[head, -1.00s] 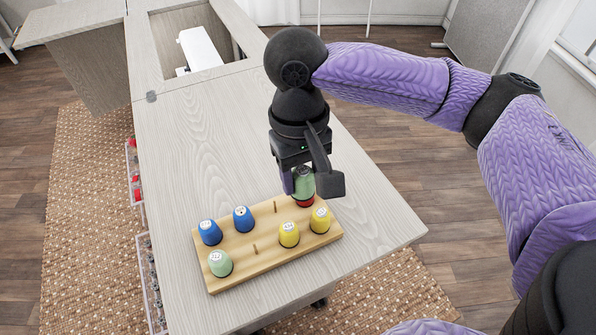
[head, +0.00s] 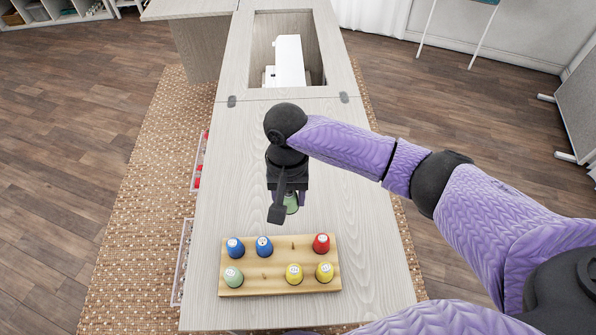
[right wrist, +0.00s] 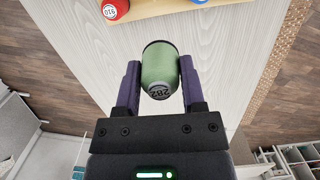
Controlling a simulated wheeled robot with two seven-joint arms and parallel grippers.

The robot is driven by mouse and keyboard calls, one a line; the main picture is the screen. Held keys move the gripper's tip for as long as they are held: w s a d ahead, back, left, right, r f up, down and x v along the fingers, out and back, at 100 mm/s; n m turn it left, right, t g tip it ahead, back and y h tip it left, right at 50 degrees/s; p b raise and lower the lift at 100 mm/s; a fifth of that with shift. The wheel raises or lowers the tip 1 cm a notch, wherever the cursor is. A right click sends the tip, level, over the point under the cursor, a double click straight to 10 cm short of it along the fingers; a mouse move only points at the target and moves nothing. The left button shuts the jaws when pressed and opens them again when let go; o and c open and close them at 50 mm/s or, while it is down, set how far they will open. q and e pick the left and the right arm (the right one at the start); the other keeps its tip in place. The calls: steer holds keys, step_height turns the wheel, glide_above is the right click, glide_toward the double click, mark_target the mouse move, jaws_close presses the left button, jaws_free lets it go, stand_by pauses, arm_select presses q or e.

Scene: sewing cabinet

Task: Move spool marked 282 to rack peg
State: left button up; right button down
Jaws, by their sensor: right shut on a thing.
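My right gripper (head: 287,204) is shut on a green spool (head: 291,203), above the cabinet top behind the rack. In the right wrist view the spool (right wrist: 160,68) sits between the two fingers (right wrist: 158,85), and its label reads 282. The wooden spool rack (head: 293,259) lies on the cabinet top, apart from the held spool. Its back row has two blue spools (head: 264,246), a bare peg (head: 292,245) and a red spool (head: 321,244). My left gripper is out of view.
The cabinet top (head: 365,225) is clear around the rack. A white sewing machine (head: 289,60) sits in the opening at the far end. Clear bins with red items (head: 200,160) hang on the left side.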

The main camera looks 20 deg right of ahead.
arm_select(q)
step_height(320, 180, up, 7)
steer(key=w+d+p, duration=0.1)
steer(key=p, duration=0.4)
arm_select(e)
steer(key=shift+m, duration=0.8)
steer(key=s+f+b, duration=0.1)
steer(key=f+b, duration=0.1)
steer(key=s+f+b, duration=0.1)
steer(key=f+b, duration=0.1)
steer(key=s+f+b, duration=0.1)
steer(key=f+b, duration=0.1)
steer(key=f, duration=0.1)
steer(key=shift+s+a+f, duration=0.1)
steer(key=shift+s+a, duration=0.2)
steer(key=shift+r+p, duration=0.25)
steer(key=shift+p, duration=0.1)
steer(key=shift+r+p, duration=0.1)
steer(key=shift+p, duration=0.35)
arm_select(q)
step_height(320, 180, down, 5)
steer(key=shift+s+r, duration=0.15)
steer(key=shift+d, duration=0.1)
